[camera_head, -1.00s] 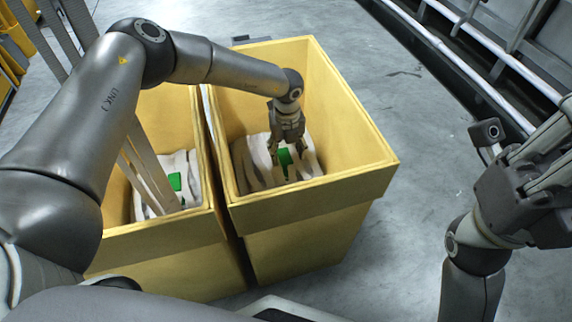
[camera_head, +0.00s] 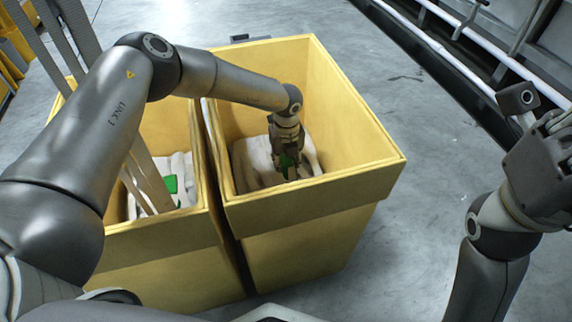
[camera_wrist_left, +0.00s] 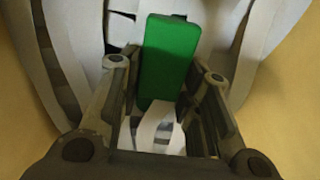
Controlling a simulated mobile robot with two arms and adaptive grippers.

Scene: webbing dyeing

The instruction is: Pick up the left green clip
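One green clip (camera_head: 171,184) lies on pale webbing in the left yellow bin (camera_head: 170,260). Another green clip (camera_head: 288,170) is in the right yellow bin (camera_head: 320,200), at my left gripper (camera_head: 287,163).
Bin walls surround my left gripper closely; the two bins stand side by side with a narrow gap. Tall grey webbing straps (camera_head: 62,40) run down into the left bin. Grey floor (camera_head: 420,150) is clear right of the bins. Pipes and rails (camera_head: 440,45) run along the back right.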

